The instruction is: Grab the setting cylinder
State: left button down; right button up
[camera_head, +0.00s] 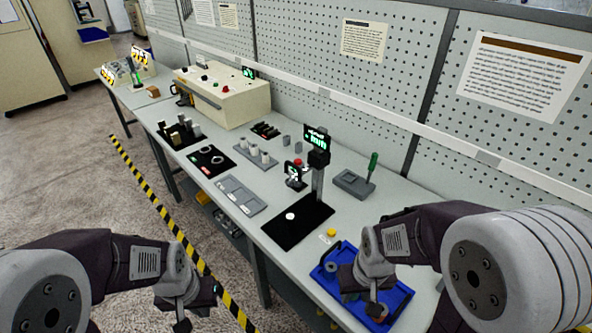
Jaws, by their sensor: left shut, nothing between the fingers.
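Several pale upright cylinders (265,157) stand in a grey rack on the bench. I cannot tell whether the setting cylinder is one of them. My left gripper (196,308) is at the bottom left, in front of the bench over the floor, shut and empty. My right gripper (362,294) points down over the blue tray (402,298) at the front right of the bench. Its fingers partly hide the tray's contents, including an orange-brown round piece (377,310) beside the fingertips. I cannot tell whether they touch it or are open.
A black mat (283,236) with a white disc and a measuring stand (318,180) lies behind the tray. A grey block with a green-handled tool (372,166) stands behind. A grey panelled tray (241,196), black mats and a cream machine (225,95) stand farther left.

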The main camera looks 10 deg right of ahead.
aim_at(290, 217)
jog(key=i+j+z, duration=0.2)
jog(key=j+z, duration=0.25)
jog(key=i+j+z, duration=0.1)
jog(key=j+z, duration=0.3)
jog(key=j, duration=0.25)
jog(key=j+z, duration=0.9)
jog(key=j, duration=0.3)
